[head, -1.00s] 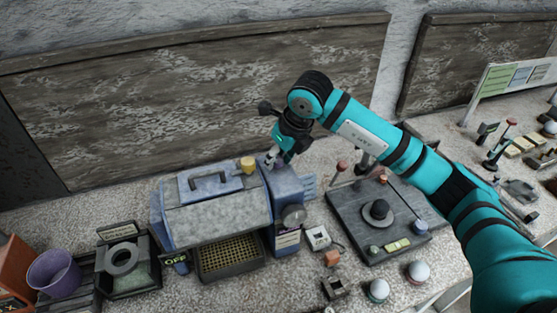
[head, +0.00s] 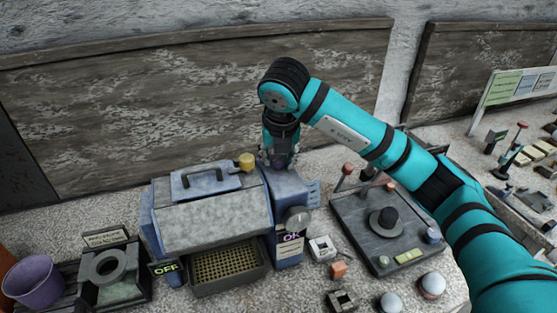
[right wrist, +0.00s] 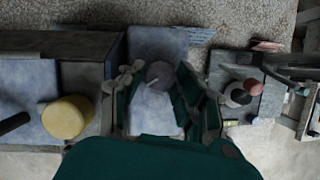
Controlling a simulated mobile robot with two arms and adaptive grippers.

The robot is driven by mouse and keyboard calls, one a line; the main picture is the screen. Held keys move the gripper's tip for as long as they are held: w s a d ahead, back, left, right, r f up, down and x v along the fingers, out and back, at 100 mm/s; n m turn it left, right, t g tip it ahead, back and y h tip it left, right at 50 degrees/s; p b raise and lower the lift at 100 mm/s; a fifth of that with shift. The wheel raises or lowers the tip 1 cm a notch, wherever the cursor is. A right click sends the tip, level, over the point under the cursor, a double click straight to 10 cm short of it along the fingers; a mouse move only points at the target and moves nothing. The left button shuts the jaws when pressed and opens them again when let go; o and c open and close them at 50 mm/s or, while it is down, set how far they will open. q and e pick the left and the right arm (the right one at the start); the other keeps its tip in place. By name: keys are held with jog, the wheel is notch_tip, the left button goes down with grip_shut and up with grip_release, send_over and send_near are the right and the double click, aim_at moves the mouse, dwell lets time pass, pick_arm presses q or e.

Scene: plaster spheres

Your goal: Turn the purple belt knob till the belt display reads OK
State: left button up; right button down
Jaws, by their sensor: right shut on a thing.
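The purple belt knob (right wrist: 159,74) sits on top of the blue end block (head: 288,190) of the machine. My right gripper (head: 279,160) comes down on it from above and is shut on it. In the right wrist view the fingers (right wrist: 158,92) stand on both sides of the knob, which has a pale line on its top. In the head view the gripper mostly hides the knob. The belt display (head: 292,237) on the front of the block reads OK in pink. My left gripper is not in view.
A yellow knob (head: 246,161) stands left of the gripper; it also shows in the right wrist view (right wrist: 67,117). A second display (head: 165,268) reads OFF. A dark board (head: 360,235) with posts lies to the right. A purple bucket (head: 33,281) stands far left.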

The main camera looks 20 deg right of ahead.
dwell(0.4)
jog(key=c, duration=0.9)
grip_release()
jog(key=shift+c, duration=0.2)
jog(key=v, duration=1.2)
jog(key=shift+w+a, duration=0.1)
